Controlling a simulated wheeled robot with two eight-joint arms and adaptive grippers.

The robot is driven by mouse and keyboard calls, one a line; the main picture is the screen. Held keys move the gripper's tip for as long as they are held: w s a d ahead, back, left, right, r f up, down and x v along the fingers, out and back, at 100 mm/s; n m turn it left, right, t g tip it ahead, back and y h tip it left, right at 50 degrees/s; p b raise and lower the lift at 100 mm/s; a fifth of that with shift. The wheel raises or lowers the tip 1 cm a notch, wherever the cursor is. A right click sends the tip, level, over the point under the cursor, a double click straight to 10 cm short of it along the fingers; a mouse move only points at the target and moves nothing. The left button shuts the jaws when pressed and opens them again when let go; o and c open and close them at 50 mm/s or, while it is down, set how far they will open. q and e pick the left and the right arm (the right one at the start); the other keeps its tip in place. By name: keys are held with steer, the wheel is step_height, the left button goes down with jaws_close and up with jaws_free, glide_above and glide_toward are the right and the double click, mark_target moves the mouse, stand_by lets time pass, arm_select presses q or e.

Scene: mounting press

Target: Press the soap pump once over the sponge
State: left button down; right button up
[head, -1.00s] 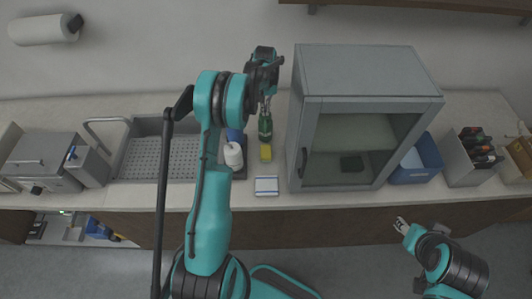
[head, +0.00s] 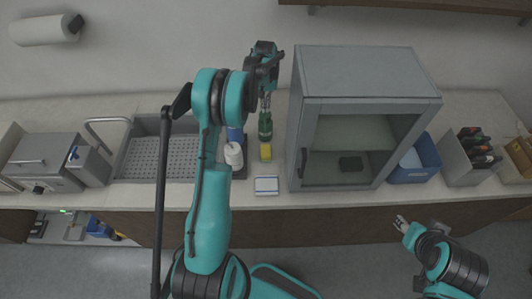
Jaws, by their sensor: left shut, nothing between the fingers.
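A green soap bottle (head: 265,127) stands on the counter between the sink and the grey cabinet. A yellow sponge (head: 265,152) lies on the counter just in front of the bottle. My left gripper (head: 265,101) is shut and empty, pointing down at the top of the bottle. Its fingertips hide the pump head, and I cannot tell whether they touch it. My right gripper (head: 402,223) is low at the right, in front of the counter, away from the bottle and sponge. Its fingers are small, and I cannot tell whether they are open or shut.
A grey glass-fronted cabinet (head: 367,78) stands close to the right of the bottle. A white cup-like item (head: 233,155) and a blue item stand left of the sponge, beside the sink (head: 150,160). A white-and-blue block (head: 266,185) lies near the counter's front edge.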

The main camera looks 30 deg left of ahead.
arm_select(q)
step_height(320, 180, up, 6)
steer(key=p, duration=0.2)
steer(key=shift+p, duration=0.4)
steer(key=shift+f, duration=0.15)
